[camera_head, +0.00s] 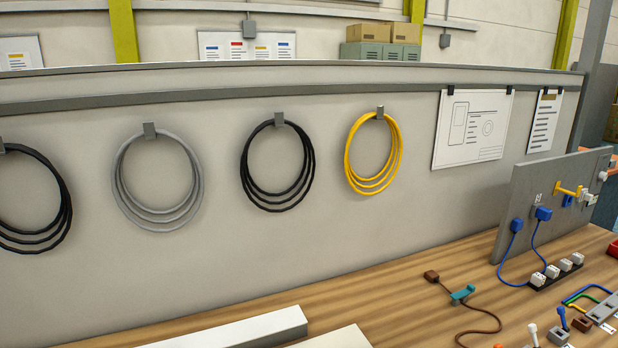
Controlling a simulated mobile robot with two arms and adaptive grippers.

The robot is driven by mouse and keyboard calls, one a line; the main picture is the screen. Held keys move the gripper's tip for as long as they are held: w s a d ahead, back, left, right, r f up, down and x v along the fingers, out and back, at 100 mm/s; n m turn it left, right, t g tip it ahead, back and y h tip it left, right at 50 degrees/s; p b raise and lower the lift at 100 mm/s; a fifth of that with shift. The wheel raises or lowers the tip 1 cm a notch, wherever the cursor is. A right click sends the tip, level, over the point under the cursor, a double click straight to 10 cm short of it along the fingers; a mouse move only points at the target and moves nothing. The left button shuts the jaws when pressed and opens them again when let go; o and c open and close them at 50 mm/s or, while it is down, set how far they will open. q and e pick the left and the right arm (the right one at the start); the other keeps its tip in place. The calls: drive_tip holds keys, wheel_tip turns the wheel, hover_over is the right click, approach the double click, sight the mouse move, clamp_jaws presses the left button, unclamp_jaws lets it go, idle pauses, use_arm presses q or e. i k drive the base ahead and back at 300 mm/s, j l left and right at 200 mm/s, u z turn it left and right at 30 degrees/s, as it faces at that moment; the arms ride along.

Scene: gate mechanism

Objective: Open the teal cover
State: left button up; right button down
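A small teal piece (462,293), the only teal part I see on the table, lies at the lower right in the head view. It sits beside or over a brown cable (482,311); I cannot tell which. A dark brown block (431,276) is at the cable's far end. The teal piece is too small to tell whether it is a cover or how it is hinged. Neither of my grippers is in view.
The wooden table (400,292) is clear around the teal piece. A grey upright panel (520,195) with blue plugs (543,213) stands at right. Sockets (552,271) and coloured cables (585,291) lie nearby. A pale box (250,330) is at the front. Cable loops hang behind.

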sight(470, 288)
drive_tip(key=k+l, duration=0.1)
drive_tip(key=l, duration=0.4)
drive_tip(key=k+l+z, duration=0.15)
drive_tip(key=l, duration=0.85)
